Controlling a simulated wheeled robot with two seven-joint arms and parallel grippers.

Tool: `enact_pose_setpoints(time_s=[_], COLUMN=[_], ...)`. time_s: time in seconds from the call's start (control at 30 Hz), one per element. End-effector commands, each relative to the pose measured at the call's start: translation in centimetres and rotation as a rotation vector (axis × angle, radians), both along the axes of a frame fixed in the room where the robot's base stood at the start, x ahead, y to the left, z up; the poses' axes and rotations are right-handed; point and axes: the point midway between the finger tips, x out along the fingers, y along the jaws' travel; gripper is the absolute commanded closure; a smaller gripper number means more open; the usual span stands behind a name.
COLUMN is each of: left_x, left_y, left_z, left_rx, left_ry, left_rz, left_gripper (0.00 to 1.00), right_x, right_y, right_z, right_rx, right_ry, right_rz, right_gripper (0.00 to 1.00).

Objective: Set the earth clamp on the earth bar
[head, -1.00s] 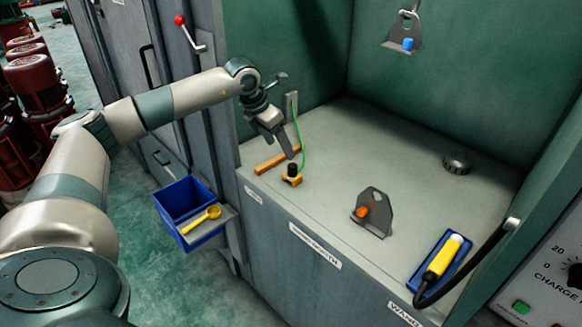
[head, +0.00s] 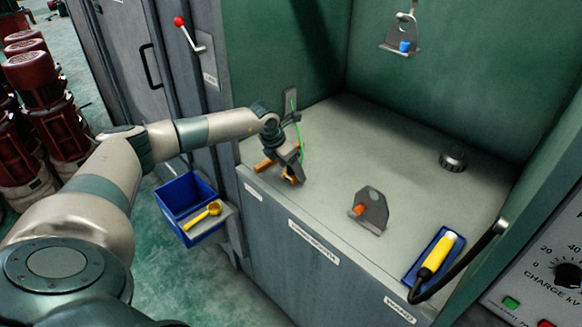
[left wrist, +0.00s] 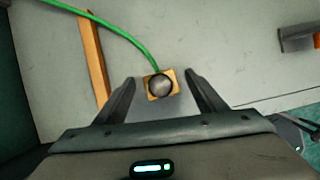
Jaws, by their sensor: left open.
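The earth clamp is a small brass block with a dark round knob and a green cable; it shows between my fingers in the left wrist view (left wrist: 161,85). In the head view its brass base (head: 289,179) is mostly hidden by my left gripper (head: 292,172). The earth bar (head: 263,167) is an orange-brown bar lying on the bench, left of the clamp; it also shows in the left wrist view (left wrist: 95,60). The clamp stands apart from the bar. My left gripper is open, with a finger on either side of the clamp and gaps visible. My right gripper is out of view.
A grey bracket with an orange peg (head: 370,211) stands right of the clamp. A yellow-handled wand (head: 437,256) lies in a blue tray. A black knob (head: 452,158) sits further back. A blue bin (head: 187,199) hangs outside the bench. Mid-bench is clear.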

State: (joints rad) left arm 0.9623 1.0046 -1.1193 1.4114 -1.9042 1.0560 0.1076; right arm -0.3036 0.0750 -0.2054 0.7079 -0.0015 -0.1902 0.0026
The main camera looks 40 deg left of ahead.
Motion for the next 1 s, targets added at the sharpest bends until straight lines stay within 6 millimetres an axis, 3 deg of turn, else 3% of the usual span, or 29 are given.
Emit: enact_pose_setpoints(time_s=[0.3, 0.5, 0.53, 0.77, 1.0], left_x=[0.1, 0.1, 0.1, 0.1, 0.1], left_y=[0.0, 0.0, 0.0, 0.0, 0.0], left_z=[-0.1, -0.1, -0.1, 0.3, 2.0], left_rx=[0.0, 0.0, 0.0, -0.001, -0.001], left_ry=[0.0, 0.0, -0.001, -0.002, -0.003], left_rz=[0.0, 0.0, 0.0, 0.0, 0.0], left_gripper=[0.38, 0.85, 0.88, 0.88, 0.88], right_x=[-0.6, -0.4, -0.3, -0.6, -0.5], right_y=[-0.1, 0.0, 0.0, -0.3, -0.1], right_z=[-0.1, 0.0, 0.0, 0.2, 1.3], right_rx=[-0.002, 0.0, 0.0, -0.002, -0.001], right_ry=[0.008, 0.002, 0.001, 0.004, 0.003], right_rz=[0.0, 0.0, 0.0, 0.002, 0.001], right_gripper=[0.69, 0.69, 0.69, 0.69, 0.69])
